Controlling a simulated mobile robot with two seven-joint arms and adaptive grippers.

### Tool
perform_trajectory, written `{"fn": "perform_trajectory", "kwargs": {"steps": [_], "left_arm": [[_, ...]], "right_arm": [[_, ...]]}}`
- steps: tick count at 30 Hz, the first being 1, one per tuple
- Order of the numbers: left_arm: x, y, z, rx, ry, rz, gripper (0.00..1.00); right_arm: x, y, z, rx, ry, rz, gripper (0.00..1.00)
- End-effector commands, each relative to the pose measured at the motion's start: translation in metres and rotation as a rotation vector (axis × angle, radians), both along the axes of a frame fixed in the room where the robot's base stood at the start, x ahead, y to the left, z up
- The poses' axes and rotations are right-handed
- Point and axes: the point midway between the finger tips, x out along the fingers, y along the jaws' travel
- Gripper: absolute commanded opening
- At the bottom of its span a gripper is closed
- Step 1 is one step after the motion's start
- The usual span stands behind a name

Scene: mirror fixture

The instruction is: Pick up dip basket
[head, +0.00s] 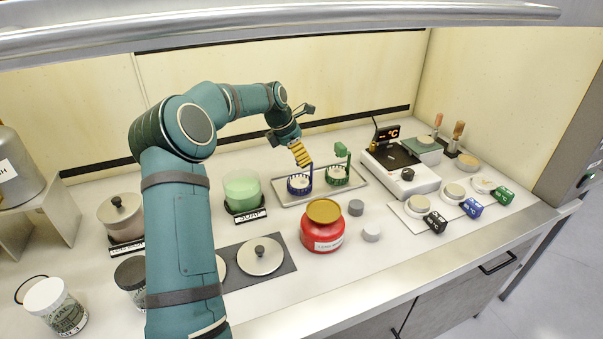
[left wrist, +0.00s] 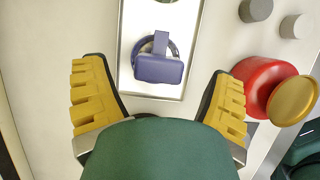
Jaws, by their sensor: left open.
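A blue dip basket (head: 299,186) stands on a shallow metal tray (head: 318,194) in the middle of the bench. A green dip basket (head: 338,178) stands to its right on the same tray. My left gripper (head: 300,155), with yellow finger pads, is just above the blue basket. In the left wrist view the left gripper (left wrist: 160,92) is wide open and empty. The blue basket's handle top (left wrist: 158,69) shows ahead, between the two fingers, with the round basket partly hidden under it. My right gripper is not in view.
A red jar with a gold lid (head: 323,228) stands in front of the tray, with two grey cylinders (head: 356,207) beside it. A green soap beaker (head: 241,188) is left of the tray. A hotplate device (head: 402,175) stands to the right.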

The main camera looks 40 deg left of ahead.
Motion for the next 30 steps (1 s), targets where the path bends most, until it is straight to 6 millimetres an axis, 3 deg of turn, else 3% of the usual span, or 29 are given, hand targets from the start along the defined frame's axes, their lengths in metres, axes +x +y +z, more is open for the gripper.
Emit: {"fn": "perform_trajectory", "kwargs": {"steps": [1, 6, 14, 15, 21, 30], "left_arm": [[0.002, 0.000, -0.011, -0.004, 0.001, 0.001, 0.85], [0.008, -0.003, -0.026, -0.001, 0.001, 0.001, 0.85], [0.009, -0.004, -0.027, 0.000, 0.000, 0.001, 0.85], [0.009, -0.004, -0.027, 0.000, 0.000, 0.001, 0.81], [0.009, -0.004, -0.027, 0.000, 0.000, 0.001, 0.13], [0.009, -0.004, -0.025, 0.001, -0.002, 0.002, 0.12]], "right_arm": [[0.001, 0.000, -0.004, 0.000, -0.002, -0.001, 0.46], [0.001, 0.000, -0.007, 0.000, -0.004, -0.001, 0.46], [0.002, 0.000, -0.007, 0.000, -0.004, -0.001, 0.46], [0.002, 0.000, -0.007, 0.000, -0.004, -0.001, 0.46], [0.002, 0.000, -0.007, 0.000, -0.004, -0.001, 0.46], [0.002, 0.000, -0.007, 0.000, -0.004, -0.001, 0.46]]}}
